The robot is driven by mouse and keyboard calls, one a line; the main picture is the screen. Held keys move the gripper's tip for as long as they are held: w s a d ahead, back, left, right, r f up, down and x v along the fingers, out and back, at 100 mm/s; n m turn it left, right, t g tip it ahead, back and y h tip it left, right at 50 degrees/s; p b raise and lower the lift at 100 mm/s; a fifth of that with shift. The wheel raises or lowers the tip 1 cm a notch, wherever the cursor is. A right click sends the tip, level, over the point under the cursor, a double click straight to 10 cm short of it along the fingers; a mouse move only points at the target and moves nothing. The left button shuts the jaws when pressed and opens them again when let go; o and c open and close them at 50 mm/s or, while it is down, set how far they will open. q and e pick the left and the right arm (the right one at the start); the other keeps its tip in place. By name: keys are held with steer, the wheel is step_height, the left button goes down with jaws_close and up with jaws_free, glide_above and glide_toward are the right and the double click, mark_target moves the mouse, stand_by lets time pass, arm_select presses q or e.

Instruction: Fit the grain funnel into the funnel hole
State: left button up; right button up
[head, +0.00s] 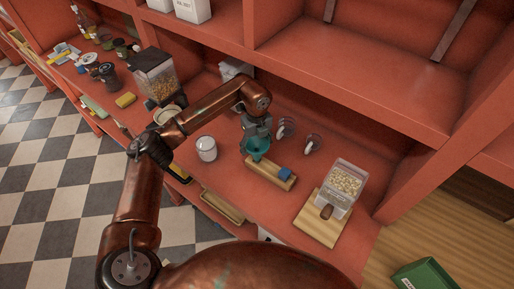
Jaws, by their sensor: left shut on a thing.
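My left gripper (257,129) is shut on a teal funnel (257,150). The gripper points down, and the funnel is over the left end of a long wooden block (265,175) on the red counter. I cannot tell whether the funnel touches the block or is a little above it. A small blue piece (284,174) sits on the block's right end. No hole shows in the block; the funnel and gripper cover its left end. My right gripper is not in view.
A clear grain dispenser (346,182) on a wooden base stands to the right. A white-lidded jar (206,148) stands to the left. A larger grain bin (156,74) and clutter fill the far left. A shelf (360,95) overhangs the back.

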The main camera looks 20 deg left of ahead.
arm_select(q)
steer(key=shift+f, duration=0.35)
stand_by(0.4)
steer(key=shift+f, duration=0.5)
stand_by(0.5)
steer(key=shift+f+b, duration=0.3)
steer(key=shift+f, duration=0.15)
stand_by(0.5)
steer(key=shift+f, duration=0.35)
stand_by(1.0)
steer(key=shift+s+f, duration=0.1)
steer(key=shift+f, duration=0.2)
stand_by(0.7)
steer(key=o, duration=1.6)
steer(key=shift+r, duration=0.1)
steer(key=shift+o, duration=0.5)
steer(key=o, duration=0.3)
steer(key=shift+o, duration=0.2)
steer(key=shift+r, duration=0.1)
